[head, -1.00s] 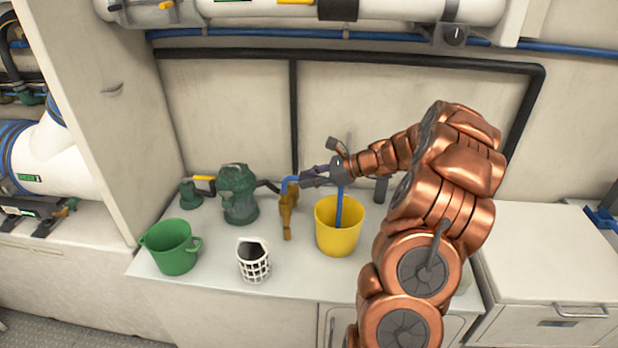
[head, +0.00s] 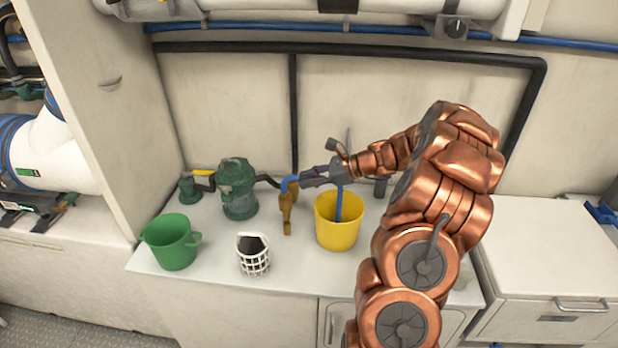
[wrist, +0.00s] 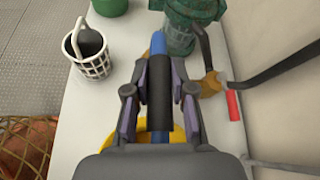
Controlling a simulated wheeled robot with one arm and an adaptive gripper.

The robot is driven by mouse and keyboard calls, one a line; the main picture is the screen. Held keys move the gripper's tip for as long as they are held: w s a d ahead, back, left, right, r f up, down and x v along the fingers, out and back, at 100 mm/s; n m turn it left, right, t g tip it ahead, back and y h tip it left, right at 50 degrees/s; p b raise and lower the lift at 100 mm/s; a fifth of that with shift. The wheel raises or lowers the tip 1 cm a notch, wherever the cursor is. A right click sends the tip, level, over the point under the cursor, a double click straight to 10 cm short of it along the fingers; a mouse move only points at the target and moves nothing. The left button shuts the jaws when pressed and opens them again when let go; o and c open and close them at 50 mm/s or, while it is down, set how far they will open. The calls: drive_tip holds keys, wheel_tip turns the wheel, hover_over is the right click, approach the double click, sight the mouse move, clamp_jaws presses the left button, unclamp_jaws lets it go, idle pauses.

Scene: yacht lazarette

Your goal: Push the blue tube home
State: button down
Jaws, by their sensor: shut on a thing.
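The blue tube (head: 339,205) runs from the yellow bucket (head: 334,243) up to my gripper (head: 312,177), and its bent end shows left of the fingers above the brass fitting (head: 286,208). My gripper is shut on the tube. In the wrist view my gripper (wrist: 159,95) grips a black sleeve (wrist: 160,80) on the tube, with blue tube (wrist: 158,44) showing beyond it, toward the green pump (wrist: 181,38). The brass fitting (wrist: 212,83) lies to the right, by a red handle (wrist: 232,105). I cannot tell whether the tube end is seated in anything.
The green pump (head: 237,190) stands on the white counter (head: 205,262) behind a white basket strainer (head: 254,256). A green bucket (head: 172,244) is at the left. Black pipe (head: 294,115) runs along the back wall. The counter's front is clear between basket and yellow bucket.

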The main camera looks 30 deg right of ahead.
drive_tip(key=shift+f, duration=0.2)
drive_tip(key=c, duration=0.9)
unclamp_jaws()
drive_tip(key=v, duration=1.2)
